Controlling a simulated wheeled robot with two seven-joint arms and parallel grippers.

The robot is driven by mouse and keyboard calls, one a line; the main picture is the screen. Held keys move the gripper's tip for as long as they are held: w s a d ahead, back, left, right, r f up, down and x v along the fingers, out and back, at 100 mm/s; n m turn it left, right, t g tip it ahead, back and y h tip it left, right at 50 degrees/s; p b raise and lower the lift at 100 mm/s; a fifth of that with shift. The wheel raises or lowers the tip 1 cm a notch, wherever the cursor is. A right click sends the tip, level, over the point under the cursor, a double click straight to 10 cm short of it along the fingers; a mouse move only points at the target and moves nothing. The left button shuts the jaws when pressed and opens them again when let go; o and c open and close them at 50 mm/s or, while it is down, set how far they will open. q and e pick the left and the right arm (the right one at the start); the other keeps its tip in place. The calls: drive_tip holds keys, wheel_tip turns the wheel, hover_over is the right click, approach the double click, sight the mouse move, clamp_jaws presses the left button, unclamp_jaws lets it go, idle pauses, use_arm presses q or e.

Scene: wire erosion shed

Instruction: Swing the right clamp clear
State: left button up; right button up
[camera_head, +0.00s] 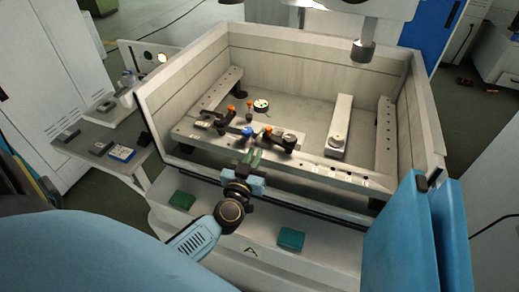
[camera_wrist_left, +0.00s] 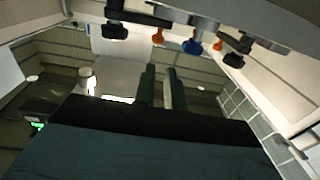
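The right clamp (camera_head: 283,139) is a dark clamp with an orange knob, on the pale front rail (camera_head: 316,163) inside the machine tank. The left clamp (camera_head: 211,119), also dark with an orange knob, sits further left on it. A blue knob (camera_head: 248,131) stands between them. My left gripper (camera_head: 253,155) is in front of the rail, below the blue knob and left of the right clamp. Its green fingers are apart with nothing between them. In the left wrist view the fingers (camera_wrist_left: 163,75) point towards the blue knob (camera_wrist_left: 192,46) and the orange knobs. My right gripper is not in view.
The tank's wall (camera_head: 190,83) surrounds the rails. A machine head (camera_head: 362,50) hangs over the back. A pale block (camera_head: 339,124) stands right of the clamps. Blue panels (camera_head: 397,235) stand at the right front. A side table (camera_head: 100,145) with small items is at left.

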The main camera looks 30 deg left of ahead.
use_arm(q)
drive_tip(key=s+a+m+h+b, duration=0.1)
drive_tip(key=a+h, duration=0.1)
drive_tip(key=s+a+r+m+h+b, duration=0.1)
drive_tip(key=a+m+h, duration=0.1)
drive_tip(key=s+a+m+h+b, duration=0.1)
drive_tip(key=a+h+b, duration=0.1)
drive_tip(key=h, duration=0.1)
drive_tip(key=shift+s+r+m, duration=0.4)
clamp_jaws()
drive_tip(key=g+h+p, duration=0.1)
drive_tip(key=g+p, duration=0.1)
approach(266, 130)
drive_tip(key=shift+m, duration=0.4)
drive_tip(key=x, duration=0.7)
drive_tip(key=shift+s+d, duration=0.1)
drive_tip(key=h+b, duration=0.1)
drive_tip(key=b, duration=0.1)
drive_tip(key=w+m+h+b, duration=0.1)
drive_tip(key=b, duration=0.2)
drive_tip(key=shift+a+f+b, duration=0.25)
drive_tip(key=shift+b, duration=0.1)
drive_tip(key=shift+r+m+b, duration=0.2)
drive_tip(key=shift+m+b, duration=0.1)
drive_tip(key=shift+b, duration=0.05)
drive_tip(key=shift+s, duration=0.1)
